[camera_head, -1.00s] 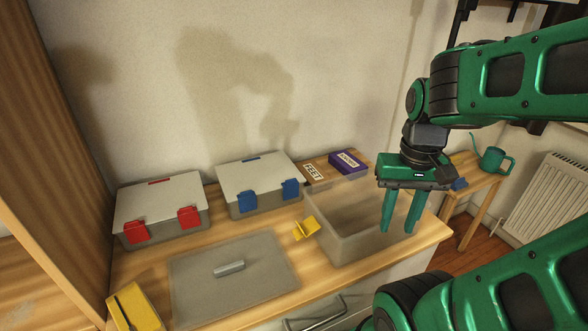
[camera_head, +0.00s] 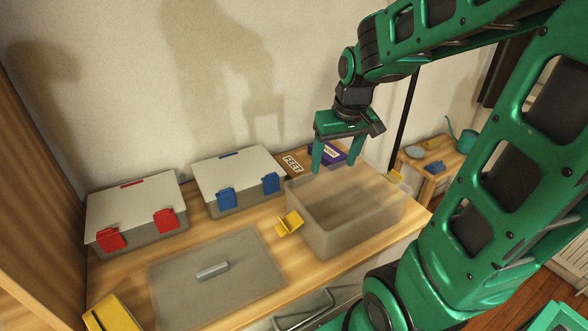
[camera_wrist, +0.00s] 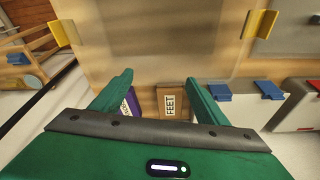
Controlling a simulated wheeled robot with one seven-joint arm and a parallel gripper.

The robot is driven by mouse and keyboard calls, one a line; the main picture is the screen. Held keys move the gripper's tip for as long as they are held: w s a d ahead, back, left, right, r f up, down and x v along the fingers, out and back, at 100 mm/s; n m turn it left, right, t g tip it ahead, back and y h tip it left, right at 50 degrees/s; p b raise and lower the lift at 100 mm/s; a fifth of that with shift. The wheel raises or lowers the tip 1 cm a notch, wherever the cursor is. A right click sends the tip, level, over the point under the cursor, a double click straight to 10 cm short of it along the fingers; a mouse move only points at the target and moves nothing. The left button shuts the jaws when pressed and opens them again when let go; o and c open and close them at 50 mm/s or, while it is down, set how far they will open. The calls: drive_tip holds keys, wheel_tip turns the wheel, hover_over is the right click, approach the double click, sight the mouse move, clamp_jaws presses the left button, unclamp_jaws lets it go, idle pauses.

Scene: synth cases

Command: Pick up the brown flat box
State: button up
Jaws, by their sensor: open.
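The brown flat box (camera_head: 293,163) lies on the counter against the back wall, with a white label reading FEET. In the wrist view the brown box (camera_wrist: 171,101) shows between my fingers, nearer the right one, its near end cut off by my gripper body. My gripper (camera_head: 336,168) is open and empty, pointing down. In the head view it appears right of the brown box and above the back of the open bin. In the wrist view the open gripper (camera_wrist: 160,82) has no finger visibly touching the box.
A purple labelled box (camera_head: 342,151) lies just right of the brown one, partly behind my fingers. The open translucent bin (camera_head: 345,235) with yellow latches stands in front. A blue-latched case (camera_head: 237,172) is close on the left, a red-latched case (camera_head: 135,200) farther left. A grey lid (camera_head: 215,295) lies in front.

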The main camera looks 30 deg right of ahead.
drive_tip(key=w+a+f+n+t, duration=0.2)
drive_tip(key=w, duration=1)
hover_over(294, 165)
drive_tip(key=s, duration=0.2)
wheel_tip(294, 165, down, 4)
drive_tip(key=shift+d+f, duration=0.15)
drive_tip(key=shift+f, duration=0.05)
drive_tip(key=shift+x, duration=2.95)
drive_tip(key=shift+s+a, duration=0.15)
drive_tip(key=shift+a, duration=0.1)
drive_tip(key=shift+c, duration=0.3)
drive_tip(key=c, duration=0.8)
